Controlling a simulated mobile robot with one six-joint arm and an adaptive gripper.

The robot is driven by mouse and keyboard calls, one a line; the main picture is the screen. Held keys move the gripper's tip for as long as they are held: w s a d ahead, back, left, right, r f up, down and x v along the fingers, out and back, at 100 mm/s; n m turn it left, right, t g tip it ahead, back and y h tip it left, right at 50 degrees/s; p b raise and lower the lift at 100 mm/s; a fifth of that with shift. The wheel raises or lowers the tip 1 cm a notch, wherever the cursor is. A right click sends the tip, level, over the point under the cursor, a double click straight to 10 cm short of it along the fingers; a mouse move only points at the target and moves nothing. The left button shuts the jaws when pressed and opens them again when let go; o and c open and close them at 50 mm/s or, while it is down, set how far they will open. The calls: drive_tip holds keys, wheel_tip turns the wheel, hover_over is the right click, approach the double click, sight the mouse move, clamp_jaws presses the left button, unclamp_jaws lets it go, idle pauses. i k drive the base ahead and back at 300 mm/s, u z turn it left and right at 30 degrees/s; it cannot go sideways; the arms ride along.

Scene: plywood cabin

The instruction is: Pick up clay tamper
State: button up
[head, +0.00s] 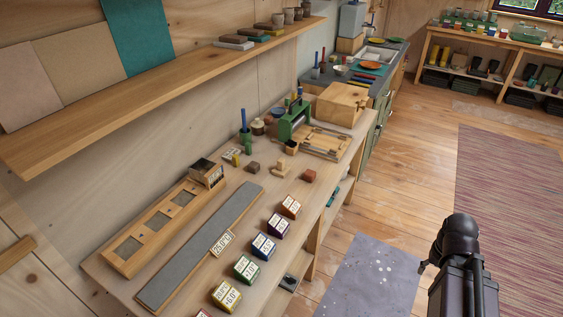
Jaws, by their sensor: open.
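Small wooden pieces stand on the long workbench (225,215). An upright light-wood piece (281,167) near the middle looks most like the clay tamper, but it is too small to be sure. A brown block (253,168) is to its left and a reddish-brown block (309,175) to its right. My black arm rises at the lower right, over the floor and well apart from the bench. Of my gripper (425,266) only a small dark tip shows at the arm's left side; the rest is hidden. It is open, with nothing seen in it.
A wooden tray with square wells (150,228), a long grey strip (200,245) and several colored labelled cubes (263,247) take up the near bench. A green press (294,122) and a wooden box (341,103) stand at the far end. A shelf (150,85) overhangs the back.

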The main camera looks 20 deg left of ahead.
sight(280, 170)
drive_tip(key=u, duration=0.45)
drive_tip(key=i, duration=0.85)
drive_tip(key=u, duration=0.55)
